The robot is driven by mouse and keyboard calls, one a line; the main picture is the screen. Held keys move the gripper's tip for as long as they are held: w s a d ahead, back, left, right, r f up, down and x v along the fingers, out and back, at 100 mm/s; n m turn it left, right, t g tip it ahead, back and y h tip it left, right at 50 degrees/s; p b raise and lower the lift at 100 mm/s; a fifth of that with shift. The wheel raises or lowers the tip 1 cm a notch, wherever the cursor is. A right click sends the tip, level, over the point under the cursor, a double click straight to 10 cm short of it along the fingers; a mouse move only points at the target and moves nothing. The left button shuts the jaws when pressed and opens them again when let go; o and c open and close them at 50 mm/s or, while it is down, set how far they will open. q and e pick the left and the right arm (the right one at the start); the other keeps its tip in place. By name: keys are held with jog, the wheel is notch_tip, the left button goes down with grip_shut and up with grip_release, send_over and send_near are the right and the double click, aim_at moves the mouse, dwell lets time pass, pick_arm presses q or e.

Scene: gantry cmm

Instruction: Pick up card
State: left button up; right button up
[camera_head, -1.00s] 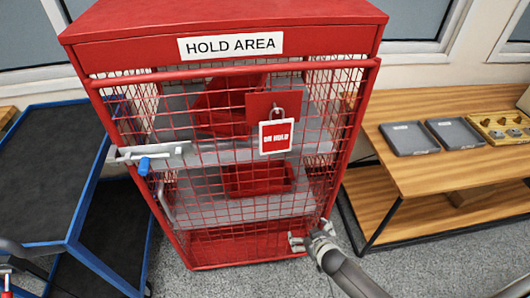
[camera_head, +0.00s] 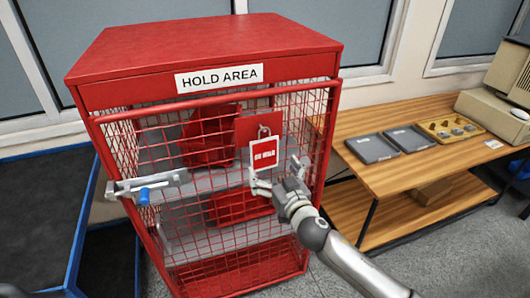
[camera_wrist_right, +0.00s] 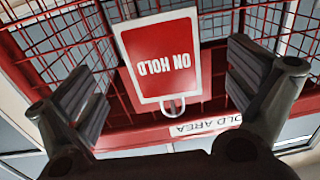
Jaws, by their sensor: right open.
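The card (camera_head: 264,153) is red with a white border and reads ON HOLD. It hangs from a metal loop on a red plate (camera_head: 248,128) on the front of the red mesh cage (camera_head: 205,50). In the right wrist view the card (camera_wrist_right: 163,58) appears upside down, between the two spread fingers. My right gripper (camera_head: 278,176) is open and empty, just below and right of the card in the head view. Contact with the card cannot be made out. My left gripper is not in view.
A latch with a blue handle (camera_head: 145,194) sticks out from the cage's left front. A wooden bench (camera_head: 385,178) with grey trays (camera_head: 372,148) and a yellow tray (camera_head: 447,130) stands at right. A blue-framed cart (camera_head: 35,200) stands at left.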

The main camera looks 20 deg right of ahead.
aim_at(265, 156)
jog(key=shift+w+a+r, duration=0.15)
jog(key=shift+w+a, duration=0.05)
jog(key=shift+w, duration=0.2)
jog(key=shift+w+r+p, duration=0.15)
jog(key=shift+w+p, duration=0.15)
jog(key=w+p, duration=0.1)
jog(key=w, duration=0.2)
jog(key=shift+a+r, duration=0.1)
jog(key=shift+w, duration=0.75)
jog(key=c, duration=1.1)
jog(key=shift+o, duration=0.2)
